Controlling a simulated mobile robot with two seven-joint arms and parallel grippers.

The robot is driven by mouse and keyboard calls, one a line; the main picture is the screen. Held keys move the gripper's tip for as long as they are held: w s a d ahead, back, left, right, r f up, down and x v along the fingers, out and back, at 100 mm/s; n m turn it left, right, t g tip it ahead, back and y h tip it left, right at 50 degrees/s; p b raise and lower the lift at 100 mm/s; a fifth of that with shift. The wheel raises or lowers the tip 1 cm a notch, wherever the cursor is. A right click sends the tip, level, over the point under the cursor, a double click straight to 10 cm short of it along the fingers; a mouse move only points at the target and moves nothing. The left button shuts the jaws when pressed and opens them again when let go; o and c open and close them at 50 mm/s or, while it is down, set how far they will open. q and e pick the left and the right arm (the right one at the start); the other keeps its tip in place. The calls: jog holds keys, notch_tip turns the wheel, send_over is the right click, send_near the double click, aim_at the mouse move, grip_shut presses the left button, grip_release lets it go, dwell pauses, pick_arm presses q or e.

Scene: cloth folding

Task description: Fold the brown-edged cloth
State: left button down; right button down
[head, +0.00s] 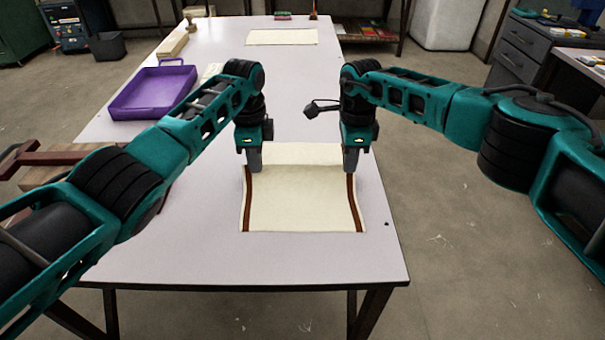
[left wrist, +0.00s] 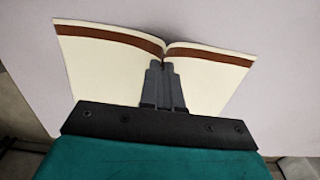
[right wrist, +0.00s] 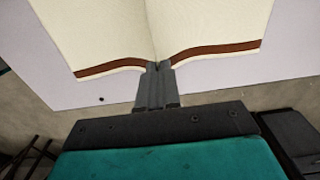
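The cream cloth with brown stripes along its left and right edges (head: 300,205) lies on the table near its front end. My left gripper (head: 254,170) is at the cloth's left brown edge; in the left wrist view its fingers (left wrist: 164,68) are together with the cloth (left wrist: 105,65) pinched up between them. My right gripper (head: 350,172) is at the right brown edge; in the right wrist view its fingers (right wrist: 157,68) are together on the cloth (right wrist: 95,30), which creases at the tips. The far part of the cloth is partly hidden behind the grippers.
The pale table (head: 180,245) is clear in front of and beside the cloth. A purple tray (head: 152,92) stands at the table's left edge. Another pale cloth (head: 282,37) lies flat at the far end. Wooden blocks (head: 173,45) lie at the far left.

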pick_arm(q)
jog(key=shift+r, duration=0.5)
pick_arm(e)
jog(key=shift+r, duration=0.45)
jog(key=shift+r, duration=0.1)
